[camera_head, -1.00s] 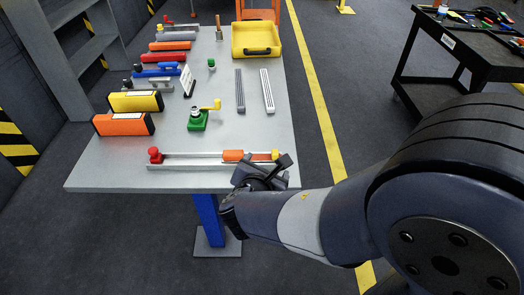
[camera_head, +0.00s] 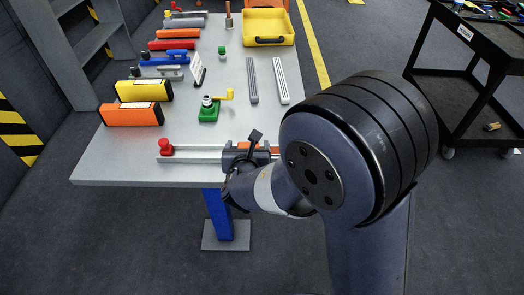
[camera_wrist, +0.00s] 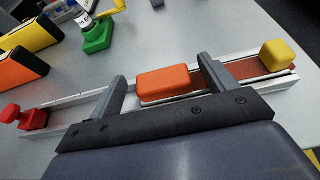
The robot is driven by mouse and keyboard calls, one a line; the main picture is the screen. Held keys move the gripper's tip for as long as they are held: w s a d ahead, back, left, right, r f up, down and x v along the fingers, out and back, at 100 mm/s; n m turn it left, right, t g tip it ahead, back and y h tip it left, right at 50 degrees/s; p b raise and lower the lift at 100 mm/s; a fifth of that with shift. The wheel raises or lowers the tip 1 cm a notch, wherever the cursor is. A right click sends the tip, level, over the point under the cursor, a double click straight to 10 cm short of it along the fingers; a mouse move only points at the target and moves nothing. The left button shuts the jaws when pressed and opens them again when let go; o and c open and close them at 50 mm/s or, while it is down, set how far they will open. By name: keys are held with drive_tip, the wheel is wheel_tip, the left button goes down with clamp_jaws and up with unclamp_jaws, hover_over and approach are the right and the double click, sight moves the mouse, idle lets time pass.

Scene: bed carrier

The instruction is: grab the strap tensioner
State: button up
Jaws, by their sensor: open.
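At the table's near edge lies a long pale rail (camera_head: 195,154) with a red knob (camera_head: 165,146) on its left end. In the wrist view the rail also carries an orange block (camera_wrist: 168,82) and a yellow block (camera_wrist: 276,55) at its right end. My gripper (camera_wrist: 163,70) is open, with one finger on each side of the orange block and gaps between. A green block with a yellow crank (camera_head: 209,110) stands farther back. No label shows which of these is the strap tensioner. In the head view my gripper (camera_head: 247,149) hides the rail's right part.
Orange (camera_head: 130,115) and yellow (camera_head: 144,91) boxes stand at the table's left. Two grey bars (camera_head: 252,80) and a yellow bin (camera_head: 268,18) lie farther back. A black cart (camera_head: 478,50) stands to the right, with a yellow floor line between.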

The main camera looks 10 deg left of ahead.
drive_tip(key=shift+x, duration=1.4)
drive_tip(key=shift+d, duration=0.1)
drive_tip(key=shift+c, duration=0.3)
drive_tip(key=c, duration=1.1)
